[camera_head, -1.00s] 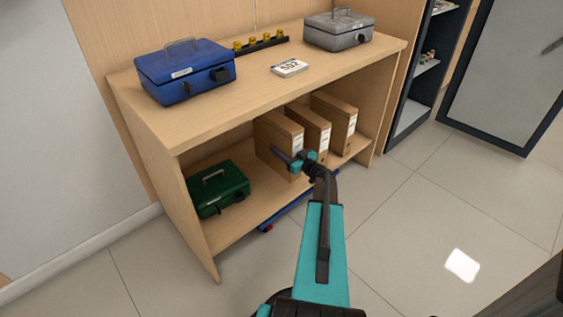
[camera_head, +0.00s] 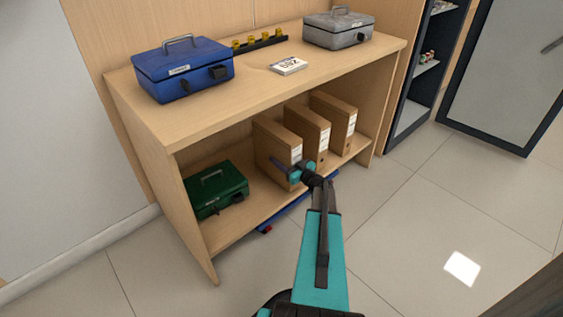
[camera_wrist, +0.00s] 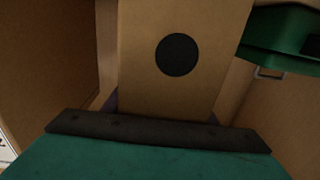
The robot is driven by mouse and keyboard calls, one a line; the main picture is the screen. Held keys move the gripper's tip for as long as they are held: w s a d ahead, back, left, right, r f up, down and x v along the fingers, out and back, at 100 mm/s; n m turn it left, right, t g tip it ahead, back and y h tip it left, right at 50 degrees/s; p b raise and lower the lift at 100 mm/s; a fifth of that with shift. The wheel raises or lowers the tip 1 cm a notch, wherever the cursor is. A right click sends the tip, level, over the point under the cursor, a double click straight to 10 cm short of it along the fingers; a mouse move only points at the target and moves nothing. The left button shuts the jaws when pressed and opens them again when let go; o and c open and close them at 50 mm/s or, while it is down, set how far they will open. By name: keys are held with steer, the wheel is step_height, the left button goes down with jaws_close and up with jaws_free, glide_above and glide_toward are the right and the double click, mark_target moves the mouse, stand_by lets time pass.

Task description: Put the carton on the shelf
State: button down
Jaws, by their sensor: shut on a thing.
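Several brown cartons with white labels stand upright in a row on the lower shelf (camera_head: 232,232) of the wooden counter. My gripper (camera_head: 287,168) is at the front of the leftmost carton (camera_head: 268,142), and its jaws are shut on that carton. In the wrist view the carton (camera_wrist: 215,35) fills the middle, with a black round spot on its face. The jaw tips are mostly hidden behind the dark bar of my gripper. The carton's base is partly hidden by my gripper in the head view.
A green cash box (camera_head: 217,190) stands left of the cartons on the lower shelf. The middle carton (camera_head: 307,133) is close on the right. The counter top (camera_head: 215,112) holds a blue cash box (camera_head: 184,70), a grey cash box (camera_head: 338,28) and a number card (camera_head: 288,65).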

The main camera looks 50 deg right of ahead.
steer(key=shift+f, duration=0.25)
steer(key=c, duration=0.8)
jaws_free()
steer(key=shift+f, duration=0.2)
steer(key=shift+o, duration=0.2)
steer(key=shift+r, duration=0.1)
steer(key=s+p, duration=0.2)
steer(key=s, duration=1)
steer(key=shift+a+p, duration=0.3)
steer(key=shift+a, duration=0.15)
steer(key=shift+s, duration=0.1)
